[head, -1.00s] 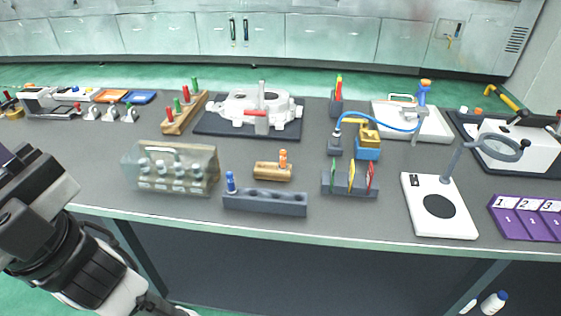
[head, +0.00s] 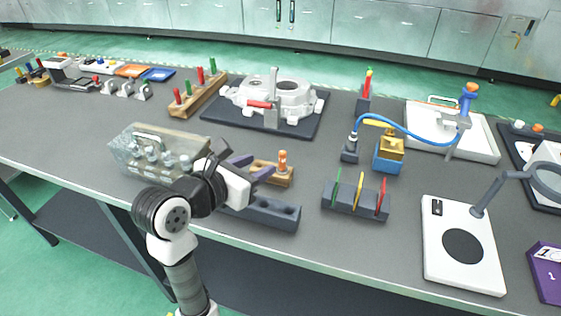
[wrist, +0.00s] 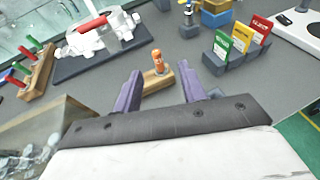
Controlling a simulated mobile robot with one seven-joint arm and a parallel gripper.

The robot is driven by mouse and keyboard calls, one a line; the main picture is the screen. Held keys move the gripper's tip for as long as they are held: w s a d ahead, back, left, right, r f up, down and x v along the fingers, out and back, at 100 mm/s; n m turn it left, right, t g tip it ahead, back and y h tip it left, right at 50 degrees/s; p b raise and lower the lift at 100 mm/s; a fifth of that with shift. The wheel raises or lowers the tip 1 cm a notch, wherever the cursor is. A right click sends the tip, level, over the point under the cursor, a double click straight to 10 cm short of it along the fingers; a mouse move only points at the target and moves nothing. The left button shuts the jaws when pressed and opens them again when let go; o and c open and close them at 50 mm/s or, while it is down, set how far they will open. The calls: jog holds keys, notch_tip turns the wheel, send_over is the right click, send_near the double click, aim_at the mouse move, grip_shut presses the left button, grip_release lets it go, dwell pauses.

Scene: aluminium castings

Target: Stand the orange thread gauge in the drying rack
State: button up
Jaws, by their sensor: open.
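The orange thread gauge (head: 283,160) stands upright in a wooden block (head: 284,179); it also shows in the wrist view (wrist: 157,60). The dark grey rack (head: 283,217) with round holes, which I take for the drying rack, lies along the table's front side. Its left part is hidden behind my gripper in the head view. My gripper (head: 253,167) is open and empty, just left of the orange gauge. In the wrist view its purple fingers (wrist: 160,72) point toward the gauge, which appears between and beyond the tips, apart from them.
A clear case of metal parts (head: 158,152) stands left of my gripper. A grey holder (head: 352,208) with green, yellow and red cards is to the right. A white casting (head: 290,95) lies on a dark mat behind. A white stand base (head: 462,262) is at right front.

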aim_at(281, 158)
jog(key=shift+w+a+f+y, duration=0.2)
jog(key=shift+f+y, duration=0.2)
jog(key=shift+f, duration=0.35)
jog(key=shift+w+f+n+g, duration=0.2)
jog(key=shift+f+n+g, duration=0.05)
jog(key=shift+n+g, duration=0.05)
jog(key=p+x, duration=0.1)
jog(key=x, duration=0.6)
jog(key=shift+w+d+f, duration=0.1)
jog(key=shift+w+d, duration=0.05)
jog(key=shift+w, duration=0.15)
jog(key=p+x, duration=0.1)
jog(key=x, duration=0.2)
jog(key=p+x, duration=0.1)
jog(key=x, duration=0.1)
jog(key=shift+d+r+p, duration=0.15)
jog(key=shift+r+p, duration=0.15)
jog(key=shift+w+d+f, duration=0.15)
jog(key=shift+w+f, duration=0.05)
jog(key=shift+w, duration=0.05)
grip_shut()
